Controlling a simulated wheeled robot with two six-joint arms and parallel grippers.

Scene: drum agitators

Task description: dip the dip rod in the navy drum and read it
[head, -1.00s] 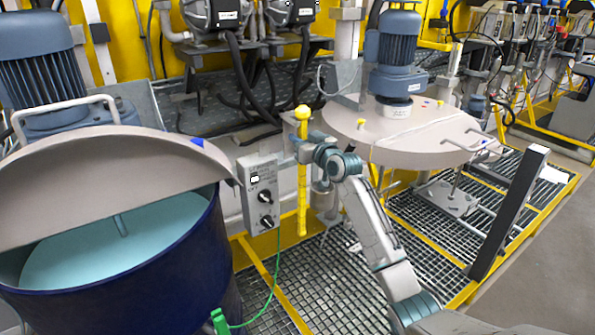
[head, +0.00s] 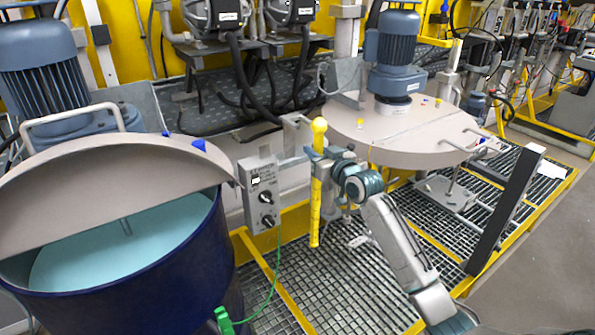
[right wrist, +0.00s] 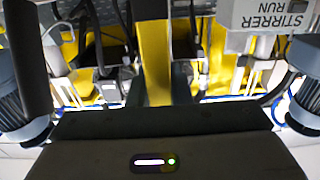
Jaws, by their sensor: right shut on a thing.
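The dip rod (head: 316,205) is a yellow rod with a round knob on top. It is upright in the head view, to the right of the navy drum and apart from it. My right gripper (head: 323,168) is shut on it in its upper part, below the knob. The navy drum (head: 135,285) stands at the left, its lid (head: 105,185) tilted up at the back and pale turquoise liquid (head: 120,245) showing inside. A stirrer shaft enters the liquid. My left gripper is not in view.
A grey stirrer control box (head: 260,193) stands between the drum and the rod; it also shows in the right wrist view (right wrist: 265,22). A green clamp (head: 224,320) with a cable is at the drum's front. A raised beige lid (head: 410,130) with a motor is behind my right arm.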

